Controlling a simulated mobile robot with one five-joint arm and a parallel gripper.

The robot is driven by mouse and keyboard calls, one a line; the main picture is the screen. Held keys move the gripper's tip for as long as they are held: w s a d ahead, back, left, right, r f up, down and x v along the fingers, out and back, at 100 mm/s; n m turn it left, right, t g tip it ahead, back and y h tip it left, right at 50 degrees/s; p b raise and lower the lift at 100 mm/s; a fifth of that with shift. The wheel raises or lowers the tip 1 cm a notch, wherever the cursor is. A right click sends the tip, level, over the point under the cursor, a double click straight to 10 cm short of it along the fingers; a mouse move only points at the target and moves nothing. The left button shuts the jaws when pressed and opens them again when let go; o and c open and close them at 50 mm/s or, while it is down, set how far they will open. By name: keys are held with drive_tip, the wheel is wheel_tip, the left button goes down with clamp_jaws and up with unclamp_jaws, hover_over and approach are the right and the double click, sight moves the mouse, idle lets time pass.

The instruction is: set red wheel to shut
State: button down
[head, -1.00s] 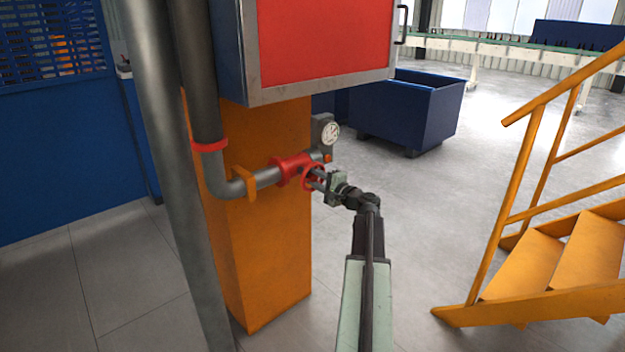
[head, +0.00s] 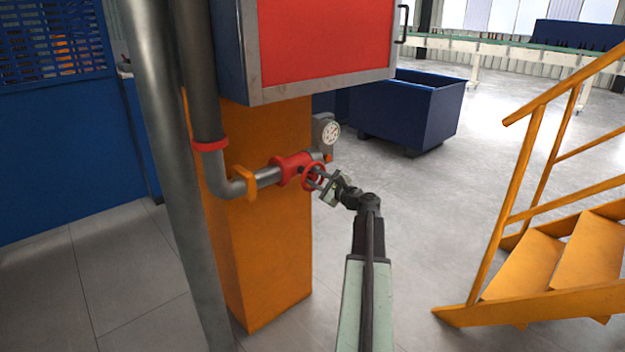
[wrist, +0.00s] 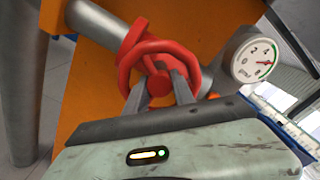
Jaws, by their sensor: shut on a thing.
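The red wheel (head: 313,176) sits on a red valve body (head: 291,167) on a grey pipe, in front of an orange column. In the wrist view the red wheel (wrist: 158,71) faces me at close range. My gripper (head: 320,179) reaches it from the right in the head view. In the wrist view the two grey fingers of my gripper (wrist: 162,84) reach inside the wheel's rim and are shut on the wheel near its hub. The fingertips are partly hidden by the wheel. The wrist view is tilted.
A red-fronted cabinet (head: 325,45) hangs above. Orange stairs (head: 560,260) stand at right. A blue bin (head: 405,110) is behind. Floor between is clear.

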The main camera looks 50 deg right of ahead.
idle(0.4)
drive_tip(key=c, duration=1.4)
unclamp_jaws()
drive_tip(key=shift+o, duration=0.3)
drive_tip(key=s, duration=0.7)
drive_tip(key=shift+s+a, duration=0.25)
drive_tip(key=shift+s, duration=0.05)
